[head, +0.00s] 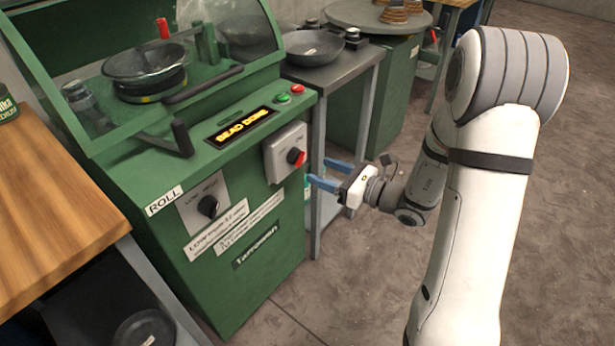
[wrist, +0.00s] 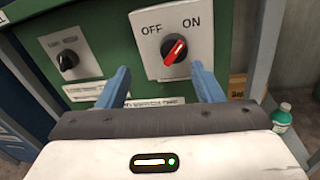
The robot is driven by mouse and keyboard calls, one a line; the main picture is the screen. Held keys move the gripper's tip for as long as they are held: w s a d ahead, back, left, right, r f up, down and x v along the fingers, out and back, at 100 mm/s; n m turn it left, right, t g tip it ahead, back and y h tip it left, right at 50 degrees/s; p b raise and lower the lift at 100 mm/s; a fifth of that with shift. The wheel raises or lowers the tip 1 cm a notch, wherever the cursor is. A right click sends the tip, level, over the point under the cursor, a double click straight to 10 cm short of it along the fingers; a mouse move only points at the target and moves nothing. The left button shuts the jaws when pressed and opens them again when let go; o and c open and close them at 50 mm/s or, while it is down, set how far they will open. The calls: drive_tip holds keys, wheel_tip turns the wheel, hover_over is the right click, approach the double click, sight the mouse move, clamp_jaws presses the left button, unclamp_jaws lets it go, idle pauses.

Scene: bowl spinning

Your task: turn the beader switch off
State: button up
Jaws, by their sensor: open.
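The beader switch is a red knob (head: 297,157) on a light grey plate at the right of the green machine's front. In the wrist view the red knob (wrist: 174,50) sits under the words OFF and ON, and its white mark points up and right, toward ON. My gripper (head: 319,172) is open and empty, its two blue fingers pointing at the machine. It is a little to the right of and below the knob, apart from it. In the wrist view the knob shows beyond and between the fingers (wrist: 160,70), nearer the right one.
A grey side table (head: 345,75) holds a dark bowl (head: 314,47). The floor at right is clear.

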sight(297, 157)
drive_tip(key=w+a+f+m+t+b, duration=0.1)
drive_tip(key=w+a, duration=0.4)
drive_tip(key=shift+w+a+f, duration=0.2)
drive_tip(key=shift+a, duration=0.1)
